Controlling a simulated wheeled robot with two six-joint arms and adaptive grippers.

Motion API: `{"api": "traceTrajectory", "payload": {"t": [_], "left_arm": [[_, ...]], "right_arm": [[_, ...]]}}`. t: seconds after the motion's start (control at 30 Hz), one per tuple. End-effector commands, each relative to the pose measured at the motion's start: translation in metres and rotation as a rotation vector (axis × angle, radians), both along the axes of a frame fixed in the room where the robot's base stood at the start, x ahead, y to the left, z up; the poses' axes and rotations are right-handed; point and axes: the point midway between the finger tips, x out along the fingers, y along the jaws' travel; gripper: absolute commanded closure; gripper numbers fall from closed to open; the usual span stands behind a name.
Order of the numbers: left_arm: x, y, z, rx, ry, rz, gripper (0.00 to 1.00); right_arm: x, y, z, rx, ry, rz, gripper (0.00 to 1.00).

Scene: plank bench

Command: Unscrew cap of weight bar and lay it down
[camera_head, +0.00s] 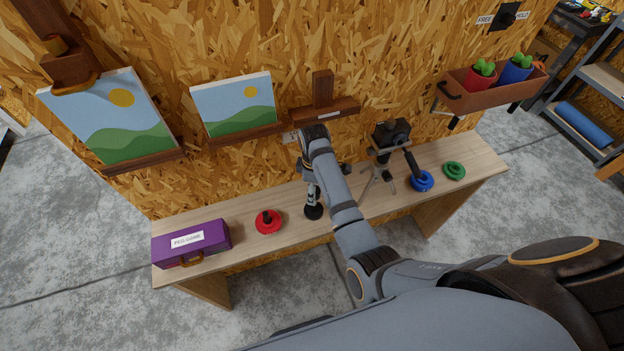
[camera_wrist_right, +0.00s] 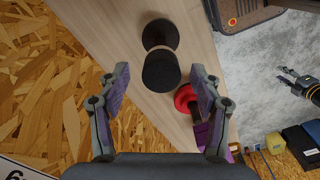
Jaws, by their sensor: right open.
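A black weight bar (camera_wrist_right: 160,35) with a round weight at each end stands on the bench, seen in the right wrist view. The near round end (camera_wrist_right: 161,71) is a dark disc, and a short neck joins it to the far one. In the head view its black lower end (camera_head: 313,212) shows beneath my right gripper (camera_head: 312,185). In the right wrist view my right gripper (camera_wrist_right: 158,85) is open, with its fingers spread either side of the near end and apart from it. My left gripper (camera_wrist_right: 289,77) shows small at the right edge of that view, its fingers apart and empty.
On the wooden bench (camera_head: 238,250) are a purple case (camera_head: 190,243), a red disc (camera_head: 268,222) with a black knob, a camera tripod (camera_head: 375,175), a blue disc (camera_head: 422,182) and a green ring (camera_head: 455,171). A chipboard wall (camera_head: 270,40) stands behind.

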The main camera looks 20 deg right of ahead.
Motion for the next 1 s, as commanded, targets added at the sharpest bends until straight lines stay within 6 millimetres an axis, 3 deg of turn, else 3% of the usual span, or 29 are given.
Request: {"api": "traceTrajectory", "payload": {"t": [0.17, 0.5, 0.67, 0.83, 1.0], "left_arm": [[-0.008, -0.002, -0.001, -0.003, 0.012, 0.002, 0.6], [-0.011, -0.002, -0.001, -0.003, 0.017, 0.001, 0.6], [-0.008, -0.002, -0.001, -0.002, 0.012, 0.001, 0.6], [-0.007, -0.001, -0.001, -0.002, 0.01, 0.001, 0.6], [-0.006, -0.001, -0.001, -0.001, 0.009, 0.001, 0.6]], "right_arm": [[0.0, 0.0, 0.0, 0.0, 0.0, 0.0, 0.35], [0.0, 0.0, 0.0, 0.0, -0.001, 0.0, 0.81], [0.0, 0.0, 0.0, 0.0, -0.001, 0.014, 0.98], [0.001, 0.0, 0.0, 0.001, -0.001, 0.214, 0.99], [0.001, 0.0, 0.0, 0.001, -0.001, 0.253, 0.99]]}}
